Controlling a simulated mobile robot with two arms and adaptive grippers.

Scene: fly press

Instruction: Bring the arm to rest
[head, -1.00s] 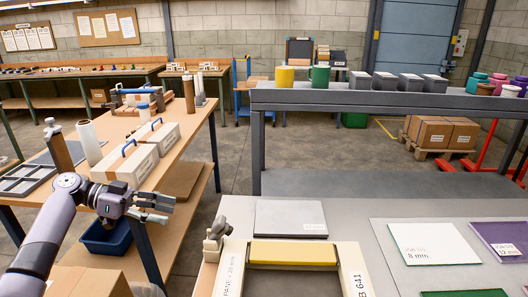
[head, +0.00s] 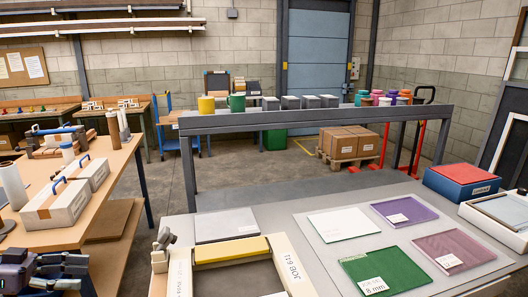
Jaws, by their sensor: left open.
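My left gripper (head: 68,268) is at the lower left edge of the head view. It is open, with its dark fingers pointing right and nothing between them. It appears in front of the wooden bench (head: 118,160), left of the frame marked JOB 641 (head: 287,268), and apart from that frame. Most of the left arm is cut off by the picture edge. My right gripper is not in view.
A grey table holds a white sheet (head: 344,224), purple sheet (head: 404,211), green sheet (head: 372,276) and pink sheet (head: 454,251). A grey clamp-like part (head: 163,247) stands left of the frame. Boxes with blue handles (head: 55,210) stand on the bench.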

